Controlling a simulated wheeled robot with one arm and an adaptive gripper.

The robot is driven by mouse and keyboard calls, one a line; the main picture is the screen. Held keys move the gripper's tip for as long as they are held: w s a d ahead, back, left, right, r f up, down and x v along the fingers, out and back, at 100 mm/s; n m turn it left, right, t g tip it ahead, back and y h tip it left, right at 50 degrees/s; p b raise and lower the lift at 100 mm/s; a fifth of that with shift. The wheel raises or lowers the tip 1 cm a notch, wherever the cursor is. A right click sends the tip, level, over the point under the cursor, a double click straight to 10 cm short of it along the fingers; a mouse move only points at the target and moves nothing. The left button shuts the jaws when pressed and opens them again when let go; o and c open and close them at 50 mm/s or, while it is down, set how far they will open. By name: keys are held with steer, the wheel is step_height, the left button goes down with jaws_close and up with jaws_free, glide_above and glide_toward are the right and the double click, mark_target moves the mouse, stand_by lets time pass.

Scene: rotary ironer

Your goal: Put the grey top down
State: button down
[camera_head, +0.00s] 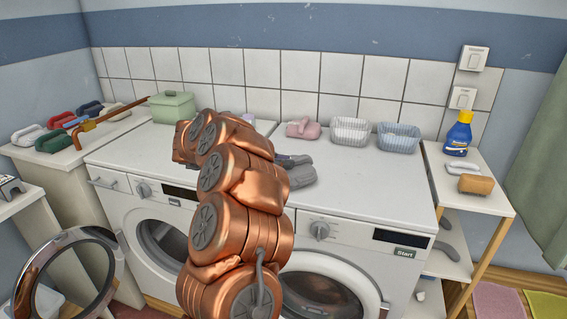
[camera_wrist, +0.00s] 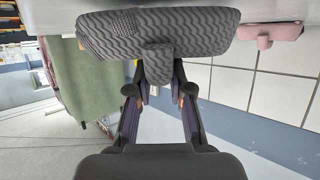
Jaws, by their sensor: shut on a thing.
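The grey top (camera_wrist: 165,30) has a dark wavy pattern and a short tab that sits between my fingers in the wrist view. My gripper (camera_wrist: 158,75) is shut on this tab. In the head view the grey top (camera_head: 302,177) shows just right of my copper arm, over the white washer tops. My arm hides part of it and most of my gripper there. The top lies very close to the white surface; I cannot tell whether it touches.
A green lidded box (camera_head: 172,107) stands at left. A blue bottle (camera_head: 458,135) stands on the right shelf. The right washer top (camera_head: 370,185) has free room.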

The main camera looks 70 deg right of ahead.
steer(key=shift+f, duration=0.35)
steer(key=shift+f, duration=0.1)
steer(key=c, duration=1.1)
jaws_free()
steer(key=shift+f, duration=0.1)
steer(key=shift+o, duration=0.2)
steer(key=shift+r, duration=0.2)
steer(key=b+v, duration=0.1)
steer(key=v, duration=1.1)
steer(key=shift+b, duration=0.3)
